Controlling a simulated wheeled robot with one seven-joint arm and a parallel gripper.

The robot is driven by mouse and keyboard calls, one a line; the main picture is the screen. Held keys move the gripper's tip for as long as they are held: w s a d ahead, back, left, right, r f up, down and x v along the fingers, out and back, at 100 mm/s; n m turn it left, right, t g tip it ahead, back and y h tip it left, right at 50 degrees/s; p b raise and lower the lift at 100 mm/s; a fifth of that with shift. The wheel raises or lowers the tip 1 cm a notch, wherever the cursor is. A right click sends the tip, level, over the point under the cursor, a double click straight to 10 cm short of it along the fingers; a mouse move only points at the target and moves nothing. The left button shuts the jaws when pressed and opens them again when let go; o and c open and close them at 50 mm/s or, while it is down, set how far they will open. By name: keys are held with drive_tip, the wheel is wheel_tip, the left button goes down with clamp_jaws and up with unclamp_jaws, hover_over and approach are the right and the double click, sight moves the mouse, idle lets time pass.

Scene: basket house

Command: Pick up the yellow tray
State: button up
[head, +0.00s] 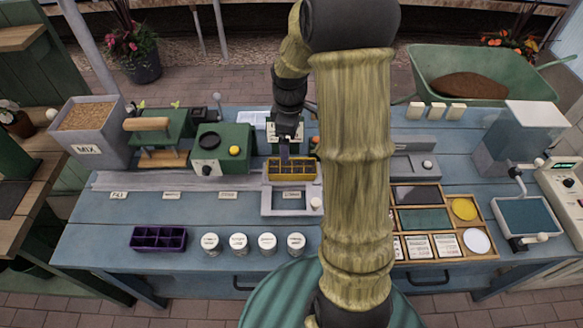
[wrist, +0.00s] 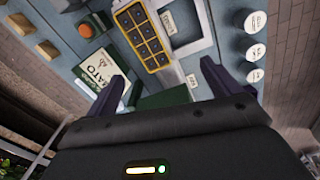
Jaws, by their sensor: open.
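The yellow tray (head: 291,178) is a small rectangular tray with several dark compartments. It sits at the back of a grey frame-like holder (head: 266,203) near the middle of the blue bench. In the wrist view the yellow tray (wrist: 157,33) lies tilted in the picture, beyond my fingers. My gripper (head: 284,157) is close to the tray's back left part in the head view. In the wrist view the two dark fingers of my gripper (wrist: 160,84) are spread apart with nothing between them. I cannot tell the exact height gap to the tray.
A purple tray (head: 158,239) and several white-lidded jars (head: 239,243) stand along the front. A green machine (head: 220,149) is left of the tray. A wooden sorting case (head: 445,221) is on the right, partly hidden by my arm. A card (wrist: 97,72) stands near my left finger.

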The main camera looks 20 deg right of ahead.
drive_tip(key=w+d+n, duration=0.1)
drive_tip(key=w+d+f+n, duration=0.1)
drive_tip(key=d, duration=0.1)
drive_tip(key=shift+w+n+g, duration=0.3)
drive_tip(key=shift+w, duration=0.1)
drive_tip(key=p, duration=0.3)
approach(297, 166)
drive_tip(key=f, duration=0.5)
drive_tip(key=shift+s+a+f, duration=0.1)
drive_tip(key=shift+a+f, duration=0.1)
drive_tip(key=shift+a, duration=0.05)
drive_tip(key=shift+w+d+f+p, duration=0.15)
drive_tip(key=shift+f+p, duration=0.3)
drive_tip(key=shift+f, duration=0.85)
drive_tip(key=shift+w+d+f+p, duration=0.15)
drive_tip(key=shift+f+p, duration=0.3)
drive_tip(key=shift+f, duration=0.85)
drive_tip(key=shift+s, duration=0.1)
